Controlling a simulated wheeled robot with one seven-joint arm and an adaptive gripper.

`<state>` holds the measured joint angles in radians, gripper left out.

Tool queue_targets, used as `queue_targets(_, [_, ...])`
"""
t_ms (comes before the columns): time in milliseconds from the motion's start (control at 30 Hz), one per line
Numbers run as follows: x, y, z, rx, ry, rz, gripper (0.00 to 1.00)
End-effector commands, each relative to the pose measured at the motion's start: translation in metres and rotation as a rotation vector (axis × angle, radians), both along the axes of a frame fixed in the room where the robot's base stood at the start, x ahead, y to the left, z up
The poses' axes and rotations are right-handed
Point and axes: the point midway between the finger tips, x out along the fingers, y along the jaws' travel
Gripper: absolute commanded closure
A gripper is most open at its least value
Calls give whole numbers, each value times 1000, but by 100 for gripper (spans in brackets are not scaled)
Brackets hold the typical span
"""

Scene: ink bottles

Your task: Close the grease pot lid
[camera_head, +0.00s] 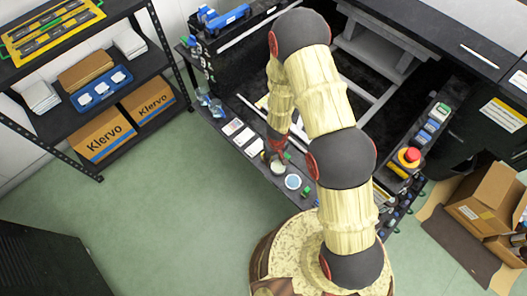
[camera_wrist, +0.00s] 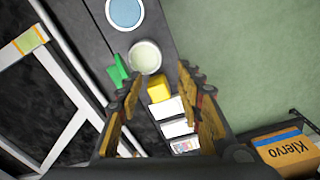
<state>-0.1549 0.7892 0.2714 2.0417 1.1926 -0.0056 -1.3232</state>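A round pot with a pale cream top (camera_wrist: 145,57), apparently the open grease pot, stands on the dark bench ledge in the wrist view. It also shows in the head view (camera_head: 278,168), just below my gripper (camera_head: 277,150). Beside it is a round blue disc with a white rim (camera_wrist: 125,12), also in the head view (camera_head: 293,182); I cannot tell whether it is the lid. In the wrist view my gripper (camera_wrist: 160,80) is open, its two fingers apart with nothing held between them. The pot lies beyond the fingertips.
A yellow block (camera_wrist: 158,88) and a green piece (camera_wrist: 118,72) stand close to the pot. White cards (camera_wrist: 171,107) lie in a row along the ledge. A red button on a yellow box (camera_head: 409,156) is at the right. Green floor is open at the left.

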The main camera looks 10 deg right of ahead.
Motion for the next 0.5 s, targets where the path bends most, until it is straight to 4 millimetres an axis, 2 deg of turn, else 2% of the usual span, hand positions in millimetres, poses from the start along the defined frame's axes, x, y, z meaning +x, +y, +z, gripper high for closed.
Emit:
queue_targets(200, [-17, 26, 23, 103, 56, -82, 64])
queue_targets(500, [-30, 48, 70, 191, 117, -155, 64])
